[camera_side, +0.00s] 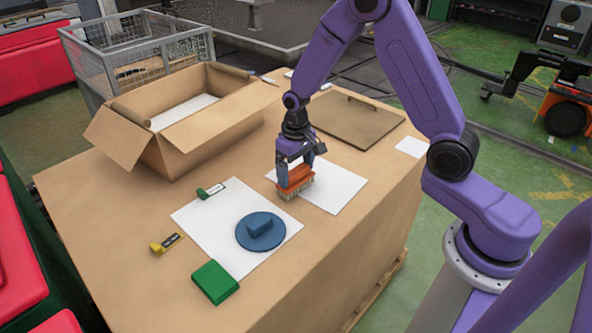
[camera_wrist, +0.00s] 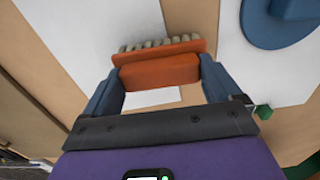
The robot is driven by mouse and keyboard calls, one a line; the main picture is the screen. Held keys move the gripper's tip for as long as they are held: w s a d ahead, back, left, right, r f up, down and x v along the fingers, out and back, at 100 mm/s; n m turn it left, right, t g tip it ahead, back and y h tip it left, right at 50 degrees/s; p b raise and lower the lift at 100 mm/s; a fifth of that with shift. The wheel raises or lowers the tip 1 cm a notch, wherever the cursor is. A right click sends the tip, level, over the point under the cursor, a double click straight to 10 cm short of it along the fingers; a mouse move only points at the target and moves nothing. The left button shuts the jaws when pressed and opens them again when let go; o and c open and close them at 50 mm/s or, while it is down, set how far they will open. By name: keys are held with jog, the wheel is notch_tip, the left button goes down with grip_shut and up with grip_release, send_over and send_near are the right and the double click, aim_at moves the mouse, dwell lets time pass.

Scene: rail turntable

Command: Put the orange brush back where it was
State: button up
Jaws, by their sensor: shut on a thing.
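The orange brush (camera_side: 294,178) has pale bristles that point down. My gripper (camera_side: 297,164) is shut on it from above. The brush is over the left edge of the right white sheet (camera_side: 335,189); I cannot tell if the bristles touch the surface. In the wrist view the orange brush (camera_wrist: 160,70) sits between the two blue fingers of my gripper (camera_wrist: 160,82), bristles on the far side.
A blue disc with a raised block (camera_side: 262,238) lies on the left white sheet (camera_side: 205,222). A green block (camera_side: 214,282), a small green piece (camera_side: 203,193) and a yellow piece (camera_side: 157,248) are near. Behind are an open cardboard box (camera_side: 160,153) and a brown panel (camera_side: 345,122).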

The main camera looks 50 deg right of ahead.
aim_at(297, 171)
jog(key=shift+f, duration=0.3)
jog(key=shift+f, duration=0.1)
jog(key=o, duration=0.6)
notch_tip(297, 171, up, 12)
jog(key=shift+s+r, duration=0.1)
jog(key=shift+r, duration=0.05)
jog(key=s+a+r+n, duration=0.1)
jog(key=s+n, duration=0.3)
jog(key=s, duration=0.6)
jog(key=s+a+r+n, duration=0.1)
jog(key=s+n, duration=0.3)
jog(key=s, duration=0.6)
jog(key=s+a+r+n, duration=0.1)
jog(key=s+n, duration=0.3)
jog(key=s, duration=0.6)
jog(key=shift+a+r+n, duration=0.15)
jog(key=shift+a+n, duration=0.05)
jog(key=shift+n, duration=0.1)
